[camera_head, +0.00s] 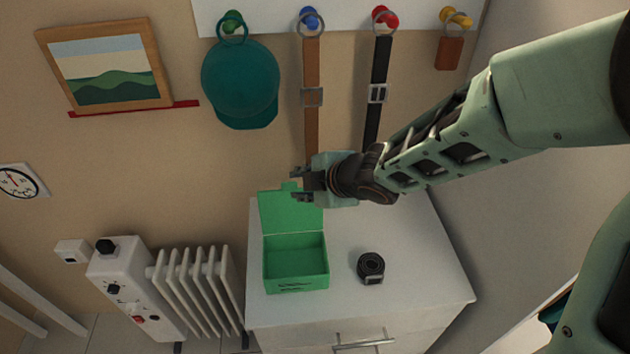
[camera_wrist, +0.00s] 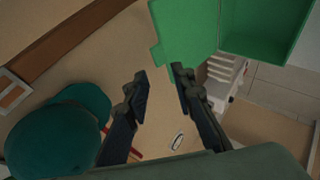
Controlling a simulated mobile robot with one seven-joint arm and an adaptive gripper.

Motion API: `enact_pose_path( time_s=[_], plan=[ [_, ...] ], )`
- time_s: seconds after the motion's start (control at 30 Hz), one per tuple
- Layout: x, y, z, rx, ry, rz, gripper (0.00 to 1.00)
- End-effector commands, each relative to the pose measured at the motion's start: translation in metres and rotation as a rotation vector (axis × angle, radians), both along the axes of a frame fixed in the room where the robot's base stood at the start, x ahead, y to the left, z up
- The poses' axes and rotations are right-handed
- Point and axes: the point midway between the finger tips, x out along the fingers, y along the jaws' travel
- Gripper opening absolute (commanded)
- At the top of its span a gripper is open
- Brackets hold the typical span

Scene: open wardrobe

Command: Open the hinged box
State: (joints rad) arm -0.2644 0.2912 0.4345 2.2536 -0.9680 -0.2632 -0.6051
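The green hinged box (camera_head: 296,265) stands on the white cabinet top. Its lid (camera_head: 288,212) is swung up and back, leaning toward the wall, and the inside looks empty. In the wrist view the raised lid (camera_wrist: 184,30) with its small tab is at the top, with part of the box (camera_wrist: 262,30) to its right. My gripper (camera_head: 300,184) is near the lid's upper edge in the head view. In the wrist view its two fingers (camera_wrist: 158,82) are apart with nothing between them. The fingertips are close to the lid; I cannot tell if they touch it.
A coiled black belt (camera_head: 371,267) lies right of the box on the white cabinet (camera_head: 420,262). A teal cap (camera_head: 240,82), a brown belt (camera_head: 312,80) and a black belt (camera_head: 378,100) hang behind. A radiator (camera_head: 195,285) stands left. The cabinet top's right part is bare.

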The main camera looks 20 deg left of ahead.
Motion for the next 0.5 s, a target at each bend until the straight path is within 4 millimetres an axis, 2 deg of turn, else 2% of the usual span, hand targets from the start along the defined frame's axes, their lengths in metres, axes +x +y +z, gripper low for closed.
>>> enact_pose_path(
  time_s=[0.5],
  plan=[
    [-0.019, -0.039, 0.04, -0.001, -0.007, -0.001, 0.23]
  ],
)
